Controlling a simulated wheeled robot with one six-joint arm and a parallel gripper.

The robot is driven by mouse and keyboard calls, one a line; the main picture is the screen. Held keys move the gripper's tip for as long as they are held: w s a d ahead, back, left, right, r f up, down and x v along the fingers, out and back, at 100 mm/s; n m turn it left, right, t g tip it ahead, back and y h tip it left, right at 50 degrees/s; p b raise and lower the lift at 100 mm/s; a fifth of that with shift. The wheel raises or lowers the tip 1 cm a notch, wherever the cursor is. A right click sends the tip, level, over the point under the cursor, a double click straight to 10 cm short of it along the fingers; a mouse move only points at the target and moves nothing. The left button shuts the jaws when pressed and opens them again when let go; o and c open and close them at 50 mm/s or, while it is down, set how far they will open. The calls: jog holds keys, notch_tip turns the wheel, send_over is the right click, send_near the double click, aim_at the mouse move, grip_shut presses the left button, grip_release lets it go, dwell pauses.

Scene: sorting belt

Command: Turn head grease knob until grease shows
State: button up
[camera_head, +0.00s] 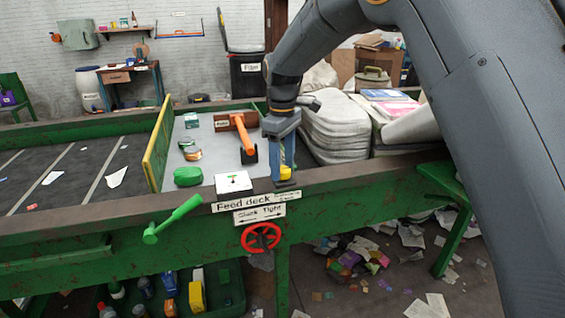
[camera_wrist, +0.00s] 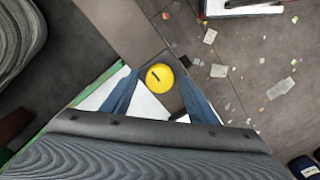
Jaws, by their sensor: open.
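A round yellow knob (camera_head: 285,172) with a short dark mark sits at the right end of the feed deck's front rail. It also shows in the wrist view (camera_wrist: 159,78), on a dark block. My gripper (camera_head: 284,168) points down over it, with its blue fingers open. In the wrist view, the fingers (camera_wrist: 157,80) stand on either side of the knob, with gaps visible. I cannot tell whether the tips reach down beside it. No grease is visible around the knob.
A red handwheel (camera_head: 261,238) hangs below the "Slack Tight" sign (camera_head: 259,214), and a green lever (camera_head: 172,220) juts out left. An orange-handled tool (camera_head: 243,134) stands on the deck behind. Stacked grey bundles (camera_head: 335,127) lie right of my gripper. Paper scraps litter the floor.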

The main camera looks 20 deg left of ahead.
jog(key=shift+f, duration=0.2)
jog(key=c, duration=1.1)
jog(key=shift+o, duration=0.3)
jog(key=shift+m, duration=0.4)
jog(key=m+p, duration=0.2)
jog(key=m, duration=0.2)
jog(key=shift+r+m, duration=0.15)
jog(key=shift+m, duration=0.15)
jog(key=shift+m+p, duration=0.65)
jog(key=shift+m, duration=1.55)
